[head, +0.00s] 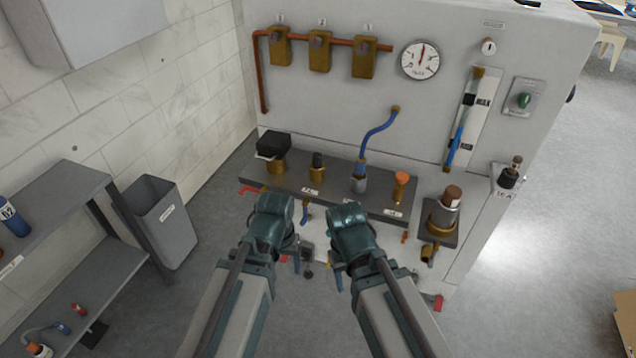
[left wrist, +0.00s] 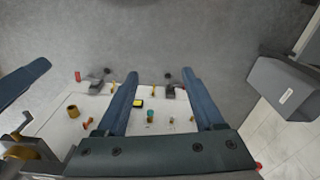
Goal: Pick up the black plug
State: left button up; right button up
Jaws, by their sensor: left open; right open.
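A small black plug (head: 318,160) sits upright in a brass fitting on the washer's dark ledge in the head view. I cannot pick it out in the left wrist view. My left gripper (head: 300,236) is in front of the ledge, below the plug and apart from it. In the left wrist view its two blue fingers (left wrist: 160,77) are spread with nothing between them. My right gripper (head: 342,262) is just to the right of the left one, also below the ledge. Its fingers are partly hidden by its own wrist, and I see nothing held.
The ledge (head: 280,182) also bears a black box-topped fitting (head: 272,146), a blue hose (head: 373,135) and an orange-capped fitting (head: 401,180). A brown-capped bottle (head: 451,197) stands to the right. A grey bin (head: 160,220) and a shelf (head: 50,205) stand left.

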pick_arm(q)
jog(key=w+d+f+n+t+h+b, duration=0.35)
jog(key=w+f+b, duration=0.25)
jog(key=f+b, duration=0.3)
jog(key=w+d+r+n+t+h, duration=0.1)
jog(key=w+d+r+n+t, duration=0.1)
jog(key=w+r+n, duration=0.1)
jog(key=w+d+r+n+t+h, duration=0.2)
jog(key=w+r+n+t, duration=0.1)
jog(key=r+n, duration=0.3)
jog(key=w+d+r+n+t+h+b, duration=0.1)
jog(key=w+d+r+n+t, duration=0.2)
jog(key=n, duration=0.3)
jog(key=shift+w+r+t+h, duration=0.25)
jog(key=shift+w+r+h, duration=0.1)
jog(key=shift+w+r, duration=0.3)
jog(key=w+a+r+n+t+y, duration=0.2)
jog(key=a+r+n+t+y, duration=0.3)
jog(key=n, duration=1.2)
jog(key=shift+w+r, duration=0.35)
jog(key=shift+w, duration=0.05)
pick_arm(e)
notch_tip(320, 180, down, 12)
jog(key=shift+s, duration=0.25)
pick_arm(q)
jog(key=shift+w, duration=0.15)
pick_arm(e)
jog(key=shift+w, duration=0.1)
